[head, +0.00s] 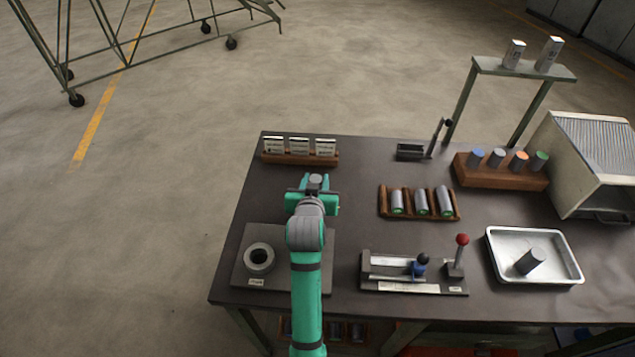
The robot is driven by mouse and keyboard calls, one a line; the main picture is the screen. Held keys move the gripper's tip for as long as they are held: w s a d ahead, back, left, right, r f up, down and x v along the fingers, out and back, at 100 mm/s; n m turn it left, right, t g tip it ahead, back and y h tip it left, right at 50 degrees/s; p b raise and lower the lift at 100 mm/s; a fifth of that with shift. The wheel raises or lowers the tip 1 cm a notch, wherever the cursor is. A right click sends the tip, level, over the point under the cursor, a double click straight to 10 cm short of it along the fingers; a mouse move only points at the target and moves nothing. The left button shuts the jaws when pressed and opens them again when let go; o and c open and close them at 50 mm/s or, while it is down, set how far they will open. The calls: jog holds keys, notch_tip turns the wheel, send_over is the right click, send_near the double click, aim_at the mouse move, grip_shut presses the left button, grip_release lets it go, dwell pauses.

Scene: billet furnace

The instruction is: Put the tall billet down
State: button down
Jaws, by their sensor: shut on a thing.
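My gripper (318,196) is at the far end of my teal arm, over the left part of the dark table (350,238). It is shut on a grey cylindrical piece, seemingly the tall billet (316,182), whose top shows between the jaws. The arm and gripper hide its lower part, and I cannot tell whether it touches the table. A wooden block (500,178) at the back right holds several upright billets with coloured tops. A dark billet (530,260) is in the metal tray (572,277).
A plate with a ring (259,258) lies front left. A card holder (299,158) stands behind my gripper. A lever fixture (414,272) is front centre. A furnace-like box (590,160) stands far right. A raised shelf (520,70) bears two pale pieces.

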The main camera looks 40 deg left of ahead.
jog(key=shift+d+f, duration=0.1)
jog(key=shift+f, duration=0.35)
jog(key=shift+f, duration=0.1)
jog(key=c, duration=1.2)
grip_release()
jog(key=shift+s+f, duration=0.1)
jog(key=shift+f, duration=0.05)
jog(key=shift+r, duration=0.25)
jog(key=v, duration=1.2)
jog(key=shift+f, duration=0.15)
